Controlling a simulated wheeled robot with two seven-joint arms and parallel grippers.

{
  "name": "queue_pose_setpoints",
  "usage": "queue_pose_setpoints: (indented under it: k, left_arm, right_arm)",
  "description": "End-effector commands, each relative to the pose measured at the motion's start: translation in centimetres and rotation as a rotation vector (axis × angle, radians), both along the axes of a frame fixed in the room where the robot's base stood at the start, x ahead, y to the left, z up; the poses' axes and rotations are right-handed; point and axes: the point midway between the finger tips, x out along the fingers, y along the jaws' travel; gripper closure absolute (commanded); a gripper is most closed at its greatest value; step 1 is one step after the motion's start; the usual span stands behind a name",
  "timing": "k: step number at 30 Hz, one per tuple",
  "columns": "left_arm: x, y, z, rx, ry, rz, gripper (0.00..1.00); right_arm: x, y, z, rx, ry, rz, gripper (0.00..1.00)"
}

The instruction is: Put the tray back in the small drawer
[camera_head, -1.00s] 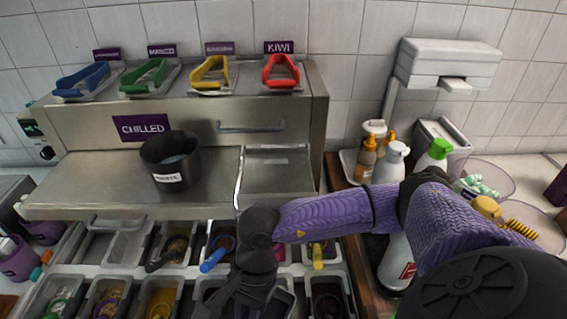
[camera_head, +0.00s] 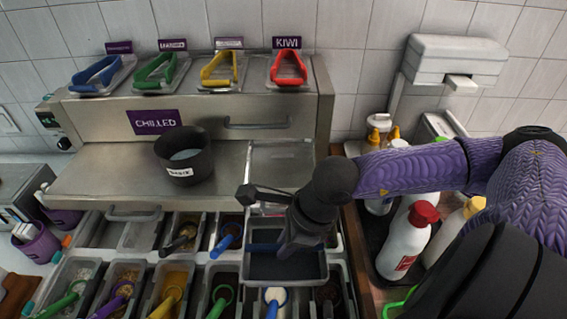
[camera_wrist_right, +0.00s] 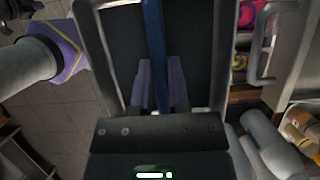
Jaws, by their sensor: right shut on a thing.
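The tray (camera_head: 285,282) is a dark rectangular tray with a grey rim, held over the rows of topping bins in the head view. In the right wrist view its pale rim (camera_wrist_right: 222,60) frames a dark inside with a blue bar (camera_wrist_right: 154,40) across the middle. My right gripper (camera_head: 291,246) reaches down into the tray and is shut on it; in the wrist view its purple fingers (camera_wrist_right: 160,75) sit either side of the blue bar. A narrow metal section (camera_head: 283,163) at the counter's right end may be the small drawer; I cannot tell whether it is open. My left gripper is not in view.
A black waste tub (camera_head: 184,158) stands on the steel counter (camera_head: 100,182) below the CHILLED drawer handle (camera_head: 256,125). Topping bins with coloured scoops (camera_head: 228,237) fill the near area. Bottles (camera_head: 407,240) stand at the right, close to my right arm.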

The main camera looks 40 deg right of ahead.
Motion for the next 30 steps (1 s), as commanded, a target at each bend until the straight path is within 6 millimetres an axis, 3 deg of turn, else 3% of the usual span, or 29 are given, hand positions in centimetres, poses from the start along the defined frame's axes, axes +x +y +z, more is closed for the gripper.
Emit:
queue_pose_setpoints:
  k: [9,21,30]
  left_arm:
    - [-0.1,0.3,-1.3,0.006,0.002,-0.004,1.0]
    - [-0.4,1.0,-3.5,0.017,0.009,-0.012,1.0]
    - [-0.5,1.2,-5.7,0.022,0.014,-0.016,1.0]
  right_arm:
    - [6.7,-5.5,0.1,0.005,-0.006,-0.005,1.0]
    - [12.7,-10.6,0.0,0.003,-0.004,-0.002,1.0]
    - [16.1,-13.4,-0.1,0.002,-0.003,0.0,1.0]
